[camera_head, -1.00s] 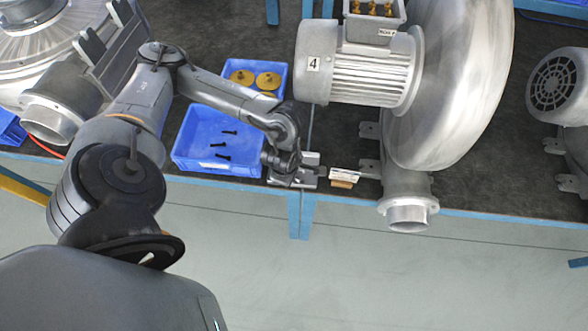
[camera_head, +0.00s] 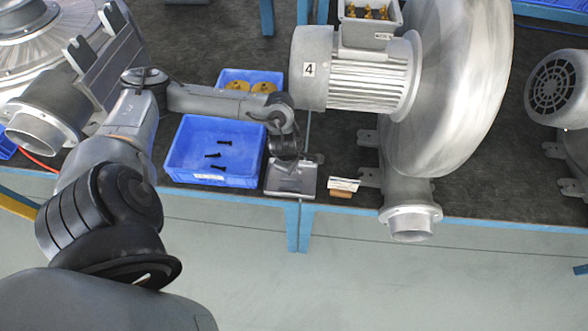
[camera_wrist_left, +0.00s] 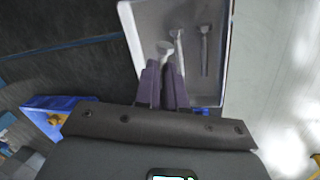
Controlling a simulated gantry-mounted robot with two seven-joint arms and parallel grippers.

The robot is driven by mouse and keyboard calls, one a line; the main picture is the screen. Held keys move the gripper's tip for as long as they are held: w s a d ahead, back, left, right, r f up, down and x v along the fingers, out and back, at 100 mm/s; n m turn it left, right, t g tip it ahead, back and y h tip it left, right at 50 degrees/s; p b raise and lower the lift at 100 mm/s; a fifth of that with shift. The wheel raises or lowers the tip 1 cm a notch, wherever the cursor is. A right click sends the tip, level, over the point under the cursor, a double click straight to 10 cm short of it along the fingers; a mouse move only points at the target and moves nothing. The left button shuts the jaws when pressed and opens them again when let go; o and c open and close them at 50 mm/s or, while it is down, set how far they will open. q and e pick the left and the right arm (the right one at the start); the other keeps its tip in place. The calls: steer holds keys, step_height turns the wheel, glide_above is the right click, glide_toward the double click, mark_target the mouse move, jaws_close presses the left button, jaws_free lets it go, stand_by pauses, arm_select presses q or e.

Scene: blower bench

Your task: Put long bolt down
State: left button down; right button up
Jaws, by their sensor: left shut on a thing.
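My left gripper (camera_wrist_left: 163,90) is shut, its dark fingers close together around a pale long bolt (camera_wrist_left: 166,48) whose head shows just past the fingertips. In the wrist view they overlap the lower part of a grey tray (camera_wrist_left: 150,22). Two more bolts, one beside the held one (camera_wrist_left: 177,36) and one further right (camera_wrist_left: 204,48), lie in the tray. In the head view my left gripper (camera_head: 286,158) is over the back edge of the tray (camera_head: 290,190); the held bolt is too small to make out there. My right gripper is not in view.
A blue bin (camera_head: 180,150) with several black bolts stands left of the tray. Another blue bin (camera_head: 228,74) with brass parts is behind it. A large blower (camera_head: 450,100) stands to the right. A small labelled block (camera_head: 342,190) lies beside the tray near the bench edge.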

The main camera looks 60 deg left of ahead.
arm_select(q)
steer(key=shift+w+a+f, duration=0.7)
steer(key=shift+w+a, duration=0.05)
steer(key=shift+a, duration=0.05)
steer(key=shift+s+d+b+x, duration=0.15)
steer(key=shift+s+b+x, duration=0.1)
steer(key=shift+x, duration=0.7)
steer(key=shift+s+d+b+x, duration=0.1)
steer(key=shift+b+x, duration=0.1)
steer(key=shift+x, duration=0.8)
steer(key=shift+f, duration=0.1)
steer(key=shift+f, duration=0.15)
steer(key=c, duration=1.5)
jaws_free()
